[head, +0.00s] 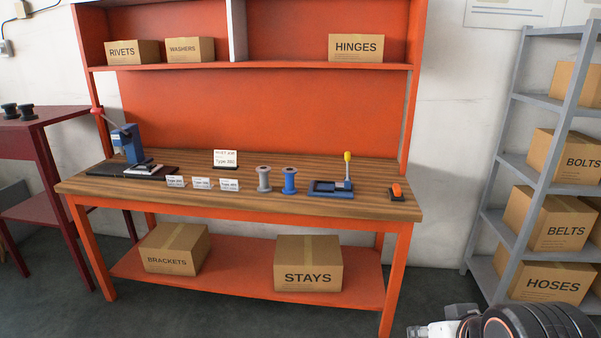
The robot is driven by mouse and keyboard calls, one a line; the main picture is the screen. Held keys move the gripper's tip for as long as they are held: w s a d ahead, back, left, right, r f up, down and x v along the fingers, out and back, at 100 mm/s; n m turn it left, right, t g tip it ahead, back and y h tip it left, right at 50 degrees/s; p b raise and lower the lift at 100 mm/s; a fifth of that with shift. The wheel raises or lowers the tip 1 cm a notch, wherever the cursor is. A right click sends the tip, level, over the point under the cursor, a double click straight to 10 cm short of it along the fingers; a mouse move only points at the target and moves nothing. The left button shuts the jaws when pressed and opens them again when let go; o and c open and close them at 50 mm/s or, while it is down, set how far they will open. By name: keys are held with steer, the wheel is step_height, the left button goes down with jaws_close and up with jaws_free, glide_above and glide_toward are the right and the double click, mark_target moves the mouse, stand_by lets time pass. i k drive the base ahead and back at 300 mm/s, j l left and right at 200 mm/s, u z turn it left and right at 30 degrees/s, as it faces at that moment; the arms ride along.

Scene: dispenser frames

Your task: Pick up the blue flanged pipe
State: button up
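The blue flanged pipe (289,181) stands upright on the wooden top of the orange workbench (130,190). A grey flanged pipe (264,179) of similar shape stands just to its left, with a small gap. My gripper (418,331) shows at the bottom edge, right of the middle, well in front of the bench and far from the pipe. Only a small part of it is in the picture, so I cannot tell whether it is open or shut.
Right of the blue pipe are a blue fixture with a yellow-knobbed lever (331,188) and an orange switch (396,191). Small label cards (202,183) stand to the left, near a blue press (128,143). A grey shelf (507,160) with boxes stands at right. Floor before the bench is clear.

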mark_target(289, 189)
steer(key=i+l+u, duration=0.1)
steer(key=i+u, duration=0.25)
steer(key=i, duration=0.2)
steer(key=i+l+u, duration=0.35)
steer(key=i, duration=0.2)
steer(key=i+l+u, duration=0.3)
steer(key=i, duration=0.2)
